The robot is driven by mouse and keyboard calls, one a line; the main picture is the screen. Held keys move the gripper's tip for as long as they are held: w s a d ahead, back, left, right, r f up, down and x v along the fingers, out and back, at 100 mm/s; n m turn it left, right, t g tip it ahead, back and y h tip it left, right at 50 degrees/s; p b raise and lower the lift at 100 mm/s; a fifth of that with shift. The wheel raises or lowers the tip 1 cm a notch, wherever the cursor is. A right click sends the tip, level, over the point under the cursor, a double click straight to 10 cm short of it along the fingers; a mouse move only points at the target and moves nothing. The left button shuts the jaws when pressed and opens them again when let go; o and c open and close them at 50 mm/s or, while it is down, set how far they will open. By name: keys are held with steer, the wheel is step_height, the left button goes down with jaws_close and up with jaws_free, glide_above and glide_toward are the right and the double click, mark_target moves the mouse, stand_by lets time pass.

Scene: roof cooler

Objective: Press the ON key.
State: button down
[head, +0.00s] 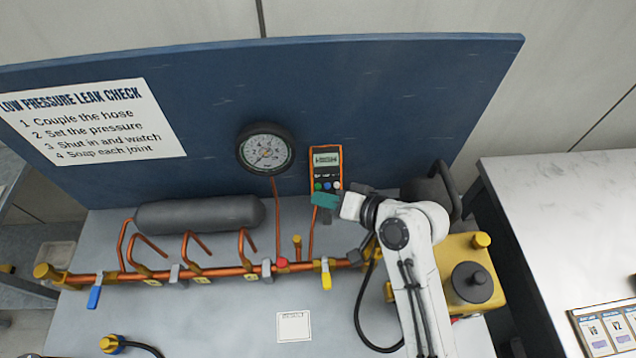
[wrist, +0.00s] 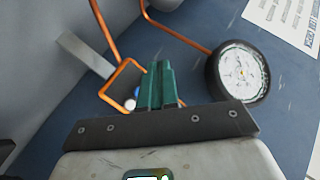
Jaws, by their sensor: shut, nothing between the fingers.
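The orange and black handheld meter (head: 326,171) is mounted on the blue board, with a small display and a few coloured keys, including green, blue and white ones. My gripper (head: 325,200), with green fingers, is shut and empty at the lower edge of the meter in the head view. In the wrist view the shut fingers (wrist: 160,70) point toward the board and cover part of the meter (wrist: 124,84). A white key and a bit of blue show beside them. I cannot read the key labels, and I cannot tell whether the fingertips touch the meter.
A round pressure gauge (head: 266,149) is left of the meter. Below are a grey cylinder (head: 200,214) and copper piping with a blue lever (head: 94,297) and a yellow lever (head: 326,275). A yellow pump unit (head: 471,284) stands right of my arm.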

steer(key=s+r+p, duration=0.2)
steer(key=s, duration=0.1)
steer(key=shift+s+p, duration=0.2)
steer(key=shift+p, duration=0.1)
stand_by(0.5)
